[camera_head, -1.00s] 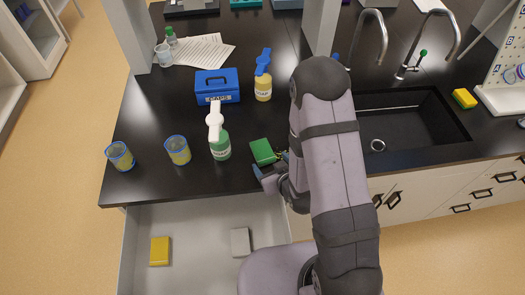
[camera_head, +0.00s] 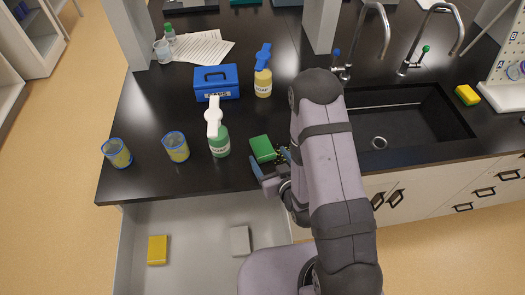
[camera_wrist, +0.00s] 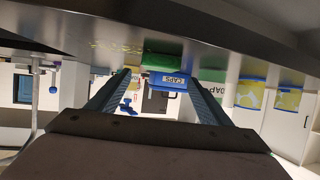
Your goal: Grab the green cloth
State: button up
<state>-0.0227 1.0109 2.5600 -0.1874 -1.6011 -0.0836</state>
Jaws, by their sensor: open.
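The green cloth (camera_head: 262,148) is a small folded block on the black counter near its front edge, right of the green-labelled spray bottle (camera_head: 219,143). In the wrist view, which looks upside down, the cloth (camera_wrist: 163,61) lies ahead of the jaws. My gripper (camera_head: 270,158) is open and empty at the counter's front edge. Its blue fingers are spread just in front of the cloth's near side. In the wrist view my gripper (camera_wrist: 158,80) has its two fingers well apart, one toward each side of the cloth. Contact cannot be told.
An open drawer (camera_head: 200,222) below holds a yellow block (camera_head: 157,250) and a grey block (camera_head: 240,240). Two blue-rimmed beakers (camera_head: 117,154) stand left. A blue CAPS box (camera_head: 217,84) and a soap bottle (camera_head: 263,83) stand behind. A sink (camera_head: 410,125) lies right.

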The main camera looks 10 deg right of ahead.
aim_at(263, 148)
jog(key=shift+w+f, duration=0.1)
jog(key=shift+w, duration=0.1)
jog(key=shift+w+a+f+b, duration=0.15)
jog(key=shift+w+f+b, duration=0.35)
jog(key=shift+b, duration=0.75)
jog(key=shift+w, duration=0.35)
jog(key=shift+p+x, duration=0.45)
jog(key=shift+x, duration=0.55)
jog(key=shift+w+a+f, duration=0.15)
jog(key=shift+w+f, duration=0.05)
jog(key=shift+w, duration=0.35)
jog(key=c, duration=1.1)
